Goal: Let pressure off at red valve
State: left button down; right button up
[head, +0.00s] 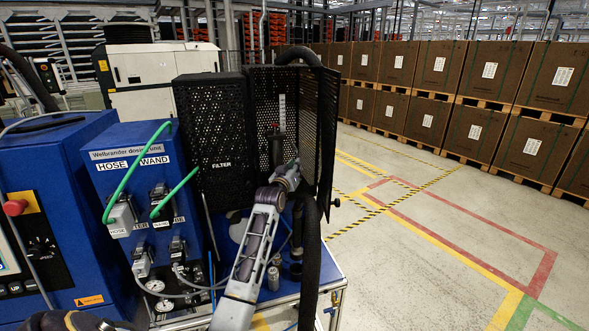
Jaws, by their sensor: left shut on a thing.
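The grey arm of my left gripper (277,147) rises from the bottom centre of the head view to the open black mesh guard. The dark gripper is small and hard to make out against the mesh. It is shut on a small part with a red top, which looks like the red valve (275,126). The fingers hide most of the valve's body, and I cannot tell how far it is turned. My right gripper is not in view.
The black mesh guard (208,130) marked FILTER stands left of my arm. The blue dosing unit (105,190) with green hoses (135,170) is further left. A thick black hose (311,250) hangs close on the right. Brown crates (440,65) line the back; the floor between is clear.

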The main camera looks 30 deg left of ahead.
pick_arm(q)
jog(key=shift+w, duration=0.1)
jog(key=shift+w+d+r+m+g, duration=0.25)
jog(key=shift+w+d+m+g, duration=0.1)
jog(key=shift+m+g, duration=0.45)
jog(key=shift+w+d+m+g, duration=0.3)
jog(key=shift+w+m+g, duration=0.1)
jog(key=shift+m, duration=0.4)
jog(key=shift+s, duration=0.1)
jog(key=c, duration=1.4)
grip_release()
jog(key=shift+c, duration=0.2)
